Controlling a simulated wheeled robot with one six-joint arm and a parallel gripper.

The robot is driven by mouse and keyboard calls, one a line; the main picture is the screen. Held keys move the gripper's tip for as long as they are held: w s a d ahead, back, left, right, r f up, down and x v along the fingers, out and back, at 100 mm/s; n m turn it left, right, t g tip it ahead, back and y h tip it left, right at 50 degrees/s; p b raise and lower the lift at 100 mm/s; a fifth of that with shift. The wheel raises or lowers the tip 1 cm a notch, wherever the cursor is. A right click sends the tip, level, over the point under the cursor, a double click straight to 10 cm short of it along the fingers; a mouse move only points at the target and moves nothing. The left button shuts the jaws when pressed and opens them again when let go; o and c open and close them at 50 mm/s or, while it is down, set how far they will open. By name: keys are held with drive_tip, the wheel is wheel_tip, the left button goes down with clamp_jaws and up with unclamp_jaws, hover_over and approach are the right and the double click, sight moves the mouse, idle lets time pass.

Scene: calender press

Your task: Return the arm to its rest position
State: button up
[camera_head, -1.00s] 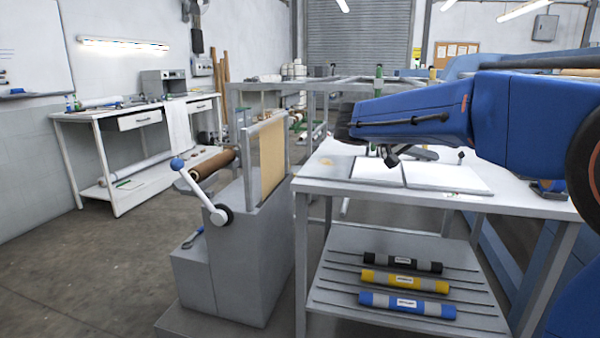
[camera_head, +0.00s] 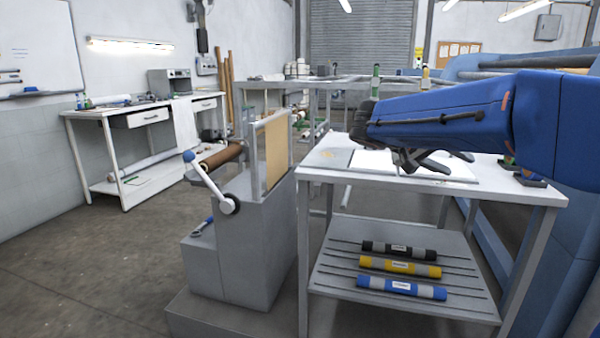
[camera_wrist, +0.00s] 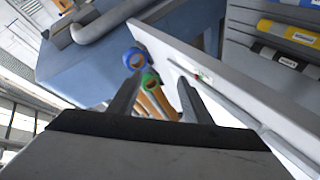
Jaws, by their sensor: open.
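My blue arm (camera_head: 440,112) reaches in from the right edge of the head view, above the white-topped table (camera_head: 320,172). Its dark wrist end is at the left, folded back under the forearm. My gripper shows in the wrist view (camera_wrist: 158,80) with its two dark fingers apart. I see nothing held between them. Handle-like things with a blue end (camera_wrist: 134,58) and a green end (camera_wrist: 150,78) show beyond the fingers; I cannot tell their distance. The fingertips are hard to make out in the head view.
The table's lower shelf (camera_head: 335,283) holds black (camera_head: 400,250), yellow (camera_head: 400,267) and blue (camera_head: 402,288) rolls. A grey stand with a white crank (camera_head: 208,182) is left of the table. A blue machine frame (camera_head: 490,235) stands at the right. Open floor lies at the left.

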drive_tip(key=s+a+f+n+y, duration=0.2)
drive_tip(key=s+a+f+y, duration=0.1)
drive_tip(key=s+f, duration=0.5)
drive_tip(key=s+a+f+n+t+y, duration=0.1)
drive_tip(key=s+a+f+y, duration=0.2)
drive_tip(key=s+f+y, duration=0.2)
drive_tip(key=s+a+f+n+y, duration=0.2)
drive_tip(key=s+f+y, duration=0.3)
drive_tip(key=s+f, duration=0.7)
drive_tip(key=s+a, duration=0.1)
drive_tip(key=s, duration=0.5)
drive_tip(key=shift+n+t, duration=0.3)
drive_tip(key=shift+t, duration=0.1)
drive_tip(key=shift+d, duration=0.1)
